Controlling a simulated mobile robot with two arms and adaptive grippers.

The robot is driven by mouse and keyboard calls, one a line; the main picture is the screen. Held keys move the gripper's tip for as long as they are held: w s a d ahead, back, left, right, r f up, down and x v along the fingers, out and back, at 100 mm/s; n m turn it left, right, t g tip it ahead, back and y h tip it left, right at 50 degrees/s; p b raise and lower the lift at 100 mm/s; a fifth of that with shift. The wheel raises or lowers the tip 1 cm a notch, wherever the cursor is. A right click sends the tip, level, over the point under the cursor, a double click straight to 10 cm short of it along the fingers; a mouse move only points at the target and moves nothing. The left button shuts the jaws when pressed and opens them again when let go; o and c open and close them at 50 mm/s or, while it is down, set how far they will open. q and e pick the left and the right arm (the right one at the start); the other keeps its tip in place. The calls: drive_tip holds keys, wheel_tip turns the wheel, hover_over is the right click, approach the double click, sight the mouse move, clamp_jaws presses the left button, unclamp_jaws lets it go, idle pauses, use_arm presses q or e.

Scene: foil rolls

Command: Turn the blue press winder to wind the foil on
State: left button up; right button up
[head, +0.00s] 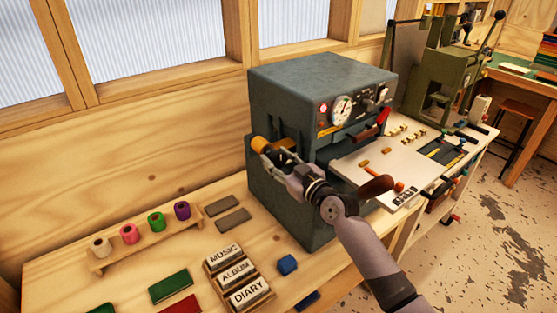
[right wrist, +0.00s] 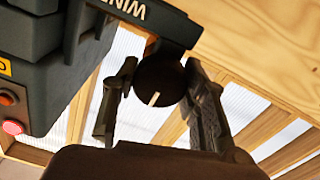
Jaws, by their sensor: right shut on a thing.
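The blue-grey press (head: 315,85) stands on the bench, with a gauge and lamps on its front panel. A gold foil roll (head: 261,146) sits at its left side, partly hidden by my right gripper. My right gripper (head: 277,158) is at that side of the press. In the right wrist view, a dark round winder knob (right wrist: 160,80) with a pale mark line sits between the two fingers, under an arm lettered "WIN…" (right wrist: 128,8). My right gripper is shut on this knob. My left gripper is out of view.
A wooden rack (head: 150,245) holds white, pink, green and purple rolls at the left. A pale table (head: 350,165) with small parts and a green machine (head: 440,70) stand to the right.

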drive_tip(key=shift+c, duration=0.6)
drive_tip(key=shift+m, duration=0.3)
drive_tip(key=shift+m, duration=0.6)
drive_tip(key=m+b, duration=0.1)
drive_tip(key=m, duration=0.7)
drive_tip(key=shift+m, duration=0.4)
drive_tip(key=m+p, duration=0.1)
drive_tip(key=m, duration=0.3)
drive_tip(key=shift+d+m, duration=0.1)
drive_tip(key=shift+m, duration=0.2)
drive_tip(key=shift+m+p, duration=0.65)
drive_tip(key=shift+m, duration=1.65)
